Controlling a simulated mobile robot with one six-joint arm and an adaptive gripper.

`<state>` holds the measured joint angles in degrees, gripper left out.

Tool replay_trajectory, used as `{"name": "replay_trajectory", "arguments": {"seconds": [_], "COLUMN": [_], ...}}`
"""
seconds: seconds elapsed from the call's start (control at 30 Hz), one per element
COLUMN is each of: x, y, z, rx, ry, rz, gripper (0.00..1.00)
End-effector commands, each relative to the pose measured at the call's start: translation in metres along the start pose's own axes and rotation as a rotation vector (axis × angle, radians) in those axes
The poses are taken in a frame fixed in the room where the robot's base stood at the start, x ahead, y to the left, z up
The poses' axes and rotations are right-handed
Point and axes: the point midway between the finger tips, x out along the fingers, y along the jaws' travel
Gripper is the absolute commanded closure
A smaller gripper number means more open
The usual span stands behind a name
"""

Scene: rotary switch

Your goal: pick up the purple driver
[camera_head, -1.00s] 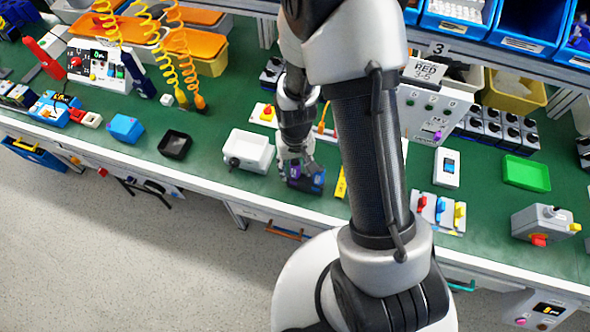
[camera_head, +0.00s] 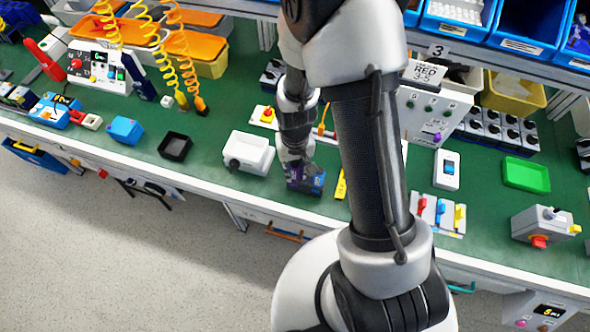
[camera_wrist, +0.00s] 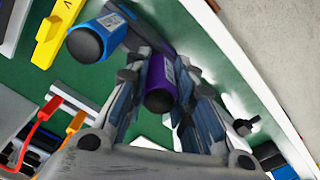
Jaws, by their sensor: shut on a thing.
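The purple driver (camera_wrist: 160,84) is between the two fingers of my gripper (camera_wrist: 165,75) in the wrist view, its dark round end toward the camera. My gripper is shut on it. A blue driver (camera_wrist: 95,37) stands just to its left, outside the fingers, also with a dark end. In the head view my gripper (camera_head: 299,165) is low over the green bench near its front edge. The dark blue and purple group there (camera_head: 306,182) is partly covered by the gripper, and I cannot tell how the drivers are seated.
The bench's front edge (camera_wrist: 250,75) is close by. A black tray (camera_head: 175,146) and a switch panel (camera_head: 437,212) are farther along the bench.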

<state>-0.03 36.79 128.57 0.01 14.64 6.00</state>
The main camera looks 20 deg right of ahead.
Motion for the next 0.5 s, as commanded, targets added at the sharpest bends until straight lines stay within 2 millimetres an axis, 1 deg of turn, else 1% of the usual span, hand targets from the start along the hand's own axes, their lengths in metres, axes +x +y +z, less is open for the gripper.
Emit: {"name": "replay_trajectory", "arguments": {"seconds": [0.17, 0.27, 0.37, 0.5], "x": [-0.001, -0.005, -0.014, -0.035], "y": [0.0, 0.0, 0.0, 0.0], "z": [0.0, 0.0, -0.001, -0.001], "rx": [0.0, 0.0, 0.0, 0.0], "ry": [0.0, 0.001, 0.002, 0.004], "rz": [0.0, 0.0, 0.0, 0.0], "gripper": [1.0, 1.0, 1.0, 1.0]}}
